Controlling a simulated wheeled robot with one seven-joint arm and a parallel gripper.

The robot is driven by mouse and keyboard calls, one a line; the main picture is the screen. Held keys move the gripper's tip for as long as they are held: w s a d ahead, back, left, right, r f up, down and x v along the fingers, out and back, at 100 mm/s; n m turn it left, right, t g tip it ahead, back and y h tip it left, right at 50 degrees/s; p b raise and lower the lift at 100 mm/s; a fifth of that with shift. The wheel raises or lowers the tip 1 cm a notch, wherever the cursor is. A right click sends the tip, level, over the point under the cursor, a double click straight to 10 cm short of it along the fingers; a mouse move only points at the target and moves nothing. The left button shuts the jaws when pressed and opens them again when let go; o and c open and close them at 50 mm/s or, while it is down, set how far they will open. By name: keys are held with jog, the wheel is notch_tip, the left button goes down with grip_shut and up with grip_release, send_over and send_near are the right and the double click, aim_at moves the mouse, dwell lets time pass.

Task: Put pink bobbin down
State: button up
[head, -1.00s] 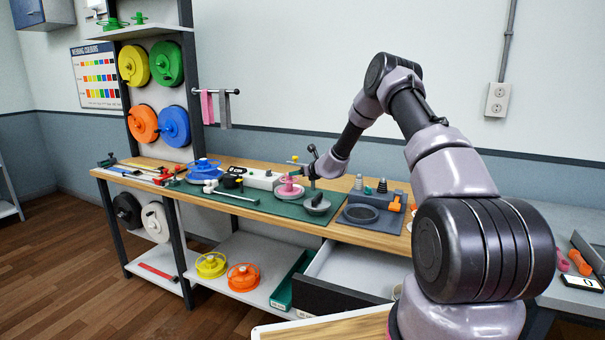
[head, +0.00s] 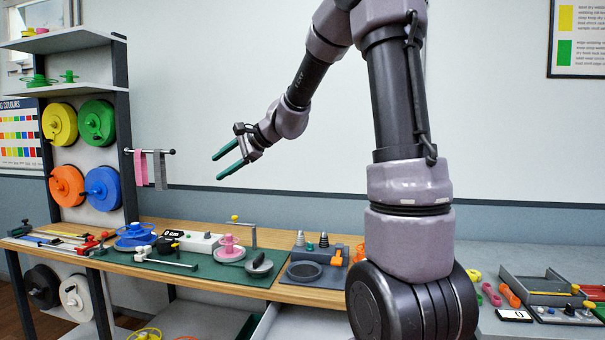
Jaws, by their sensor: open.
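The pink bobbin (head: 229,247) stands upright on the green mat (head: 196,268) on the wooden bench, between the white measuring box and a grey round-based tool. My gripper (head: 227,165) is raised high above the bench, in front of the pale wall. Its two green fingers are apart with nothing between them. It is well clear of the bobbin.
A blue bobbin (head: 135,236) and the white measuring box (head: 196,242) stand left of the pink one. The grey round-based tool (head: 259,266) is at its right. A dark grey tray (head: 313,272) with weights lies further right.

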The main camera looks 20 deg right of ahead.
jog(key=s+d+n+h, duration=0.3)
jog(key=s+d+n, duration=0.1)
jog(key=s, duration=1)
jog(key=s+d+r+n+h, duration=0.1)
jog(key=s+d+n+h, duration=0.2)
jog(key=s, duration=1.2)
jog(key=d+n, duration=0.2)
jog(key=d, duration=0.2)
jog(key=shift+s+d+h, duration=0.2)
jog(key=shift+h, duration=0.2)
jog(key=shift+r, duration=0.1)
